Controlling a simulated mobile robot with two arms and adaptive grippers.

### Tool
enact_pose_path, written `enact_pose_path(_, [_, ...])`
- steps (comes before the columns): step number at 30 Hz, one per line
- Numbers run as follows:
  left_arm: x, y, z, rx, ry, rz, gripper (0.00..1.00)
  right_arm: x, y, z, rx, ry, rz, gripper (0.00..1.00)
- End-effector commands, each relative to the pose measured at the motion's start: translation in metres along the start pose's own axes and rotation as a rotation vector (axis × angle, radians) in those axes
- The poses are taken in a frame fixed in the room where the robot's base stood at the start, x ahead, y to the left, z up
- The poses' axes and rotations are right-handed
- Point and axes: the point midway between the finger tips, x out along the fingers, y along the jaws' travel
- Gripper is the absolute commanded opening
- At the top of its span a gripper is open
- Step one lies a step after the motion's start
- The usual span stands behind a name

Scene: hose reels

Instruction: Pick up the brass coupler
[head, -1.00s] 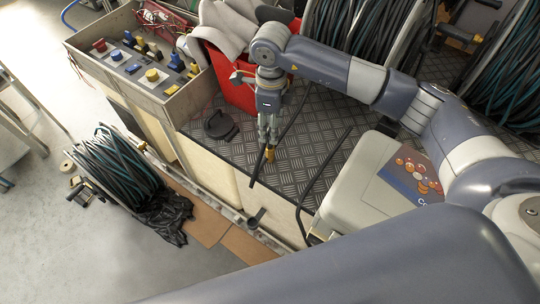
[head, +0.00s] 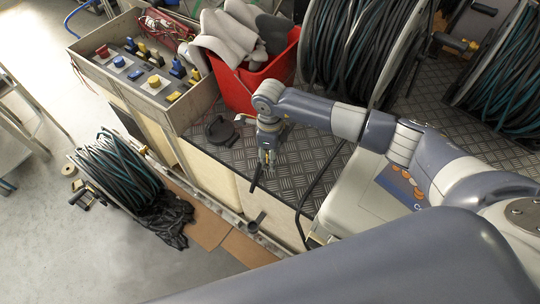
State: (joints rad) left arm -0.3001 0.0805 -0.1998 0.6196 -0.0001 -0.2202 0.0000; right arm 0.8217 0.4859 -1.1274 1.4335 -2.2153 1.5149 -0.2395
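The only gripper in the head view is my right gripper (head: 267,160), on the arm that comes in from the right. It points down at the dark checkered metal deck, with its fingers at the place of the brass coupler. The fingers hide most or all of the coupler, which I cannot make out clearly. I cannot tell whether the fingers are closed on the coupler. My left gripper is not in view.
A red bucket (head: 236,92) with grey cloths stands behind the gripper. A black round lid (head: 221,131) lies to its left. A pale case (head: 350,207) and a bent black bar (head: 317,183) are to its right. Hose reels (head: 345,50) stand at the back.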

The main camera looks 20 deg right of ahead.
Motion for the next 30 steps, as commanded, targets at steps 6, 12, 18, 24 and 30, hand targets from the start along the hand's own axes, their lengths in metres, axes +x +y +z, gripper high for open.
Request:
enact_pose_path(6, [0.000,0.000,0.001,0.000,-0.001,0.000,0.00,0.000,0.000,0.000,0.000,0.000,0.000,0.35])
enact_pose_path(12, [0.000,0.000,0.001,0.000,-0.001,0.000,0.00,0.000,0.000,0.000,0.000,0.000,0.000,0.00])
enact_pose_path(18, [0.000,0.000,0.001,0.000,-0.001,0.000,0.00,0.000,0.000,0.000,0.000,0.000,-0.001,0.00])
enact_pose_path(24, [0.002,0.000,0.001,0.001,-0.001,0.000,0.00,-0.004,-0.001,0.000,0.000,-0.001,-0.002,0.00])
enact_pose_path(30, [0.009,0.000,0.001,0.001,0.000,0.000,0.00,-0.024,-0.002,0.001,0.000,-0.003,-0.005,0.00])
